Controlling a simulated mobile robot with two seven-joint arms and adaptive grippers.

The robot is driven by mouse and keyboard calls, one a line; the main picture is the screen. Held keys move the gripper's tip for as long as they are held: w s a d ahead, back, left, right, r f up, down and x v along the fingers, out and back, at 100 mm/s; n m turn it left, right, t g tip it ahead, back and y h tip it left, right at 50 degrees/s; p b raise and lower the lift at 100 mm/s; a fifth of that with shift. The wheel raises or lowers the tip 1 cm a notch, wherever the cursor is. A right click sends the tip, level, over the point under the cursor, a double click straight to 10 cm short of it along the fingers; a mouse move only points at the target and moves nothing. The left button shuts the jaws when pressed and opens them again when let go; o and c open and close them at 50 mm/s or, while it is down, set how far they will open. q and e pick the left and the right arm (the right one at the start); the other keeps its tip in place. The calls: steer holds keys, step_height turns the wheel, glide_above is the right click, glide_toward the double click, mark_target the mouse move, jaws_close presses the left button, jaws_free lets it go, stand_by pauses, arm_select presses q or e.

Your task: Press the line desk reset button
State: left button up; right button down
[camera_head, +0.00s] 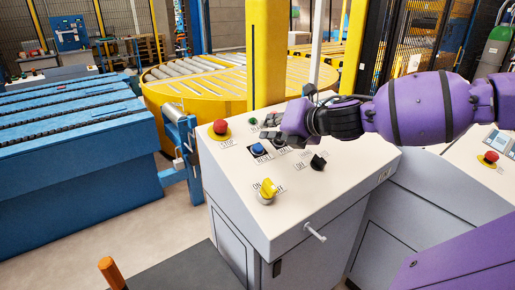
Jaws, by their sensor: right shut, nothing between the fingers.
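The blue reset button (258,149) sits on the sloped top of the white line desk (225,167), with a "RESET" label beneath it. My right gripper (266,137) reaches in from the right over the desk. It is shut and empty, with its fingertips just above and to the right of the blue button in the picture. I cannot tell whether they touch the button. The gripper partly hides the controls behind it. My left gripper is not in view.
The desk also carries a red stop button (220,127), a yellow switch (267,189), a black knob (318,162) and a green button (252,121). A yellow post (267,55) and a roller turntable (200,80) stand behind. A blue conveyor (75,150) is at left.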

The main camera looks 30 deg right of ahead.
mark_target(258, 148)
steer(key=shift+w+f, duration=0.3)
steer(key=shift+f, duration=0.5)
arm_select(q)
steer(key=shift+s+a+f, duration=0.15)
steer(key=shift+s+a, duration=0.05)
arm_select(e)
steer(key=shift+w+f, duration=0.1)
steer(key=shift+f, duration=0.1)
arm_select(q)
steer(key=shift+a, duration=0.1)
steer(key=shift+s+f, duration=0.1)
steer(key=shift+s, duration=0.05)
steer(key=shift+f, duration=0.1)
arm_select(e)
steer(key=shift+w+f, duration=0.2)
steer(key=shift+f, duration=0.2)
